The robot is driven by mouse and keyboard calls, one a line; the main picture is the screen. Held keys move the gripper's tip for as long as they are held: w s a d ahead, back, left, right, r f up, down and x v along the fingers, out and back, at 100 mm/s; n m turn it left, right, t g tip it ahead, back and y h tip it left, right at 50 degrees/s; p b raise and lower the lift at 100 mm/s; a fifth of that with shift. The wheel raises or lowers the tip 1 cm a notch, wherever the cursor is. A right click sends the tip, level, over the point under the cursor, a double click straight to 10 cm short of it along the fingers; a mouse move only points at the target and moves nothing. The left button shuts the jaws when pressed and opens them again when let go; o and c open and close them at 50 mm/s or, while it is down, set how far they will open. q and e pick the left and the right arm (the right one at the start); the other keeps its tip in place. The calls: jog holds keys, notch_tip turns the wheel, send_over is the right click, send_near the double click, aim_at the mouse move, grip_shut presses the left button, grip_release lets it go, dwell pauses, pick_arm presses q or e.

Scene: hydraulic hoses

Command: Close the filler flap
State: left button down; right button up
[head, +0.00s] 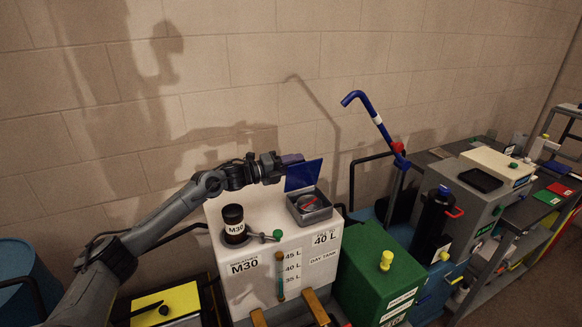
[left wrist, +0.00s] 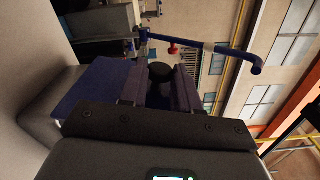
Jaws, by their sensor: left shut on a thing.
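The blue filler flap (head: 304,175) stands raised above the square grey filler box (head: 309,207) on top of the white day tank (head: 265,268). My left gripper (head: 292,159) is at the flap's upper edge, shut on it. In the left wrist view the blue flap (left wrist: 85,85) extends left from between the fingers of my left gripper (left wrist: 158,85). The filler box is open, with a round grey-and-red part inside it. My right gripper is not in view.
A green tank (head: 378,272) stands to the right. A bent blue pipe (head: 373,118) rises behind. The wall is close behind the flap.

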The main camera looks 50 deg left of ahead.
aim_at(288, 175)
pick_arm(q)
jog(key=shift+s+d+m+b, duration=0.2)
jog(key=shift+d+m+b, duration=0.65)
jog(key=shift+m, duration=0.25)
jog(key=c, duration=0.8)
grip_release()
jog(key=shift+c, duration=0.2)
jog(key=shift+s+f, duration=0.1)
jog(key=shift+s, duration=0.05)
jog(key=shift+v, duration=1.2)
jog(key=v, duration=0.8)
